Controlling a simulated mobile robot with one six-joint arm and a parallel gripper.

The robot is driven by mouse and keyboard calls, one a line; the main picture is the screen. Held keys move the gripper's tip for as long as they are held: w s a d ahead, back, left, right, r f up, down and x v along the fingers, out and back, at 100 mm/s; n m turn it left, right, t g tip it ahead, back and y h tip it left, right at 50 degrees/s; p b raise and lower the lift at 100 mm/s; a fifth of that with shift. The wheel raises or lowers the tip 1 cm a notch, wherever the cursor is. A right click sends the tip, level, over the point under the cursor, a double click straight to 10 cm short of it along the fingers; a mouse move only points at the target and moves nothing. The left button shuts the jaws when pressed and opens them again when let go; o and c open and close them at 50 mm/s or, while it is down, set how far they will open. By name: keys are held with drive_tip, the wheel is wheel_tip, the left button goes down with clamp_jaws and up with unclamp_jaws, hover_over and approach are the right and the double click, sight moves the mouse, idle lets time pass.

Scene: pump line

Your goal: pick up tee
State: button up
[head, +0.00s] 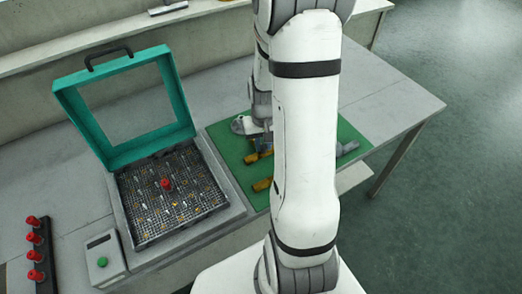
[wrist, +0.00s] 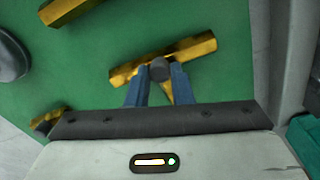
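The tee, a brass-coloured fitting (wrist: 195,50) with a dark round branch end (wrist: 159,70) at its middle, lies on the green mat in the wrist view. In the head view this brass piece (head: 253,157) is partly hidden by my arm. My gripper (wrist: 160,72) is down at it, with one blue finger on each side of the dark branch end. The fingertips are very close to the branch; I cannot tell whether they press on it. In the head view my gripper (head: 264,142) is right over the mat.
The green mat (head: 225,140) also holds another brass piece (head: 263,185) and a grey fitting (head: 347,148). An open teal-lidded case (head: 178,122) with a meshed tray stands to the left. A red-knobbed rack (head: 45,250) and a green-button box (head: 103,262) are at front left.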

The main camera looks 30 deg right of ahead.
clamp_jaws()
